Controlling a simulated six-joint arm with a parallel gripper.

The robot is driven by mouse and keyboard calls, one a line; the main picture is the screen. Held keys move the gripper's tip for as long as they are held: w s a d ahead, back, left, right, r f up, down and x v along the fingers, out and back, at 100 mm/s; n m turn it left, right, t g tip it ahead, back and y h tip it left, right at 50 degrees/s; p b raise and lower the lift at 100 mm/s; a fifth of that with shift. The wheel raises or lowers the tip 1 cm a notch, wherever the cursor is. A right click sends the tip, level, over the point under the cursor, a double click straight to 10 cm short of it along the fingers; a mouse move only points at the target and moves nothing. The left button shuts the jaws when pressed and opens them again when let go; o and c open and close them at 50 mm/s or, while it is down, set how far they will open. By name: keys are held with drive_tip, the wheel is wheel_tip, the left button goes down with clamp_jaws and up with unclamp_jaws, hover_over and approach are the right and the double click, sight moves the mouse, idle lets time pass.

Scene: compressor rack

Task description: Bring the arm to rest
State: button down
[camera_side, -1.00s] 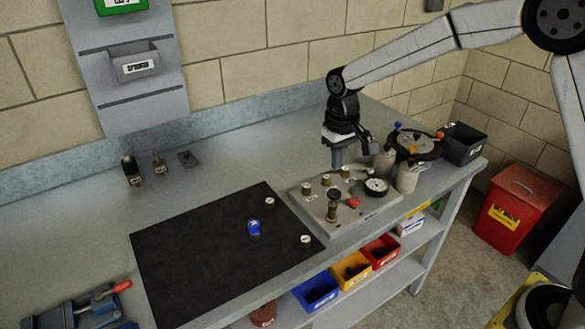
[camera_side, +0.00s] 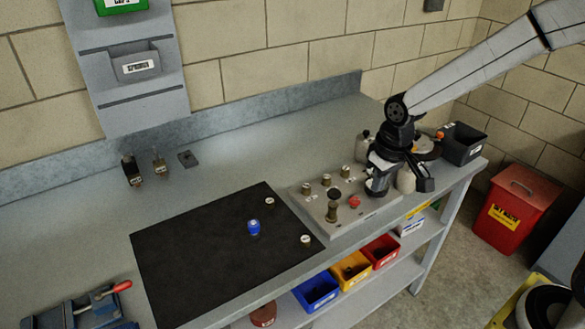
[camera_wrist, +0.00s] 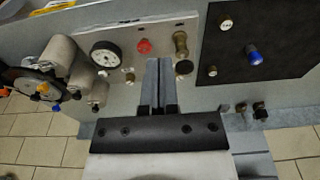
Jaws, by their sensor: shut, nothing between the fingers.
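My gripper (camera_wrist: 159,82) is shut and empty. In the wrist view its two fingers lie together, pointing at the metal plate (camera_wrist: 128,45) with the gauge (camera_wrist: 104,54), the red knob (camera_wrist: 144,46) and brass fittings. In the side view my gripper is over the right end of the plate (camera_side: 318,211), and its fingertips are hard to make out there. The wrist hides the gauge in the side view. The red knob (camera_side: 355,202) shows just left of my wrist.
A black mat (camera_side: 200,250) carries a blue-capped part (camera_side: 254,228) and two small white-topped pieces. Canisters and a dark bin (camera_side: 462,143) stand at the bench's right end. Coloured bins (camera_side: 316,291) sit on the shelf below.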

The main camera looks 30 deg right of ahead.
drive_tip(key=s+d+f+t, duration=0.1)
drive_tip(key=s+d+f, duration=0.1)
drive_tip(key=s, duration=0.8)
drive_tip(key=shift+f, duration=0.1)
idle(1.3)
